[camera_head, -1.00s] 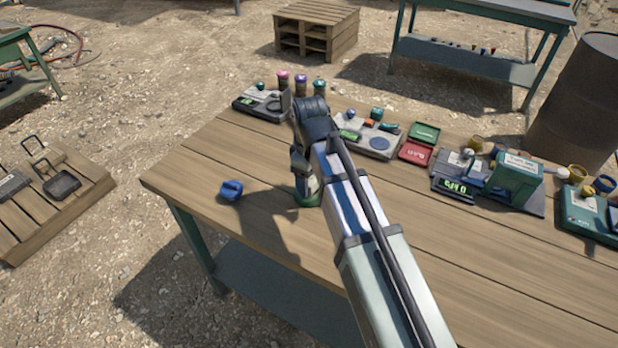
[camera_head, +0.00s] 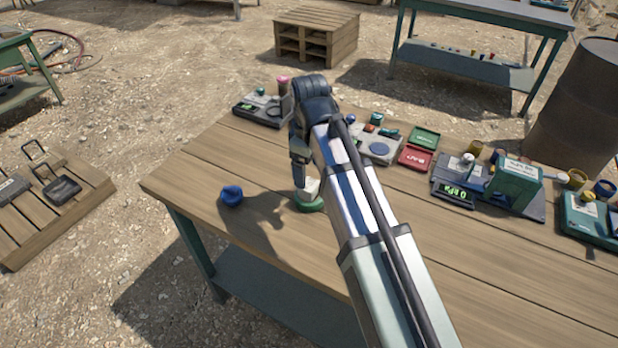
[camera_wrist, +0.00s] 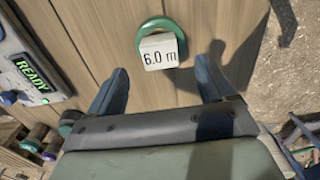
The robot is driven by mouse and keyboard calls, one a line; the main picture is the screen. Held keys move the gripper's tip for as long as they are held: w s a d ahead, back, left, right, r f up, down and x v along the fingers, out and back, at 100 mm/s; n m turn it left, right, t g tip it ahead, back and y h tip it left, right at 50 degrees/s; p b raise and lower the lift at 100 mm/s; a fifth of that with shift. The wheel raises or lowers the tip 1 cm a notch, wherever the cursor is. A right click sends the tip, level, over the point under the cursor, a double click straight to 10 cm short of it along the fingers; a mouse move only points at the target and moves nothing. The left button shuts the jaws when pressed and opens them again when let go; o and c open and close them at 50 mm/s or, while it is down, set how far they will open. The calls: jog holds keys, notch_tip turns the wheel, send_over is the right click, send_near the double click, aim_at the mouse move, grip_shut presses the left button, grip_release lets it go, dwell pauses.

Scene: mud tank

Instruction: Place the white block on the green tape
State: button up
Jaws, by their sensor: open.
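The white block (camera_wrist: 159,52), marked "6.0 m", sits at the green tape ring (camera_wrist: 149,24) in the wrist view, covering the ring's near part. In the head view the white block (camera_head: 312,186) shows just above the green tape (camera_head: 309,204) and appears to rest on it; the exact contact is partly hidden by my gripper. My gripper (camera_wrist: 163,72) is open and empty, its two blue fingers apart on either side and short of the block. In the head view my gripper (camera_head: 301,180) hangs close beside the block.
A blue lump (camera_head: 232,195) lies on the table (camera_head: 460,270) to the left. Devices, including a scale (camera_head: 455,194), a green box (camera_head: 516,182) and red and green trays, line the far side. The table's near part is clear.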

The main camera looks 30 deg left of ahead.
aim_at(308, 184)
notch_tip(308, 184, up, 6)
jog(key=shift+r, duration=0.15)
dwell(0.3)
jog(key=shift+s+a, duration=0.1)
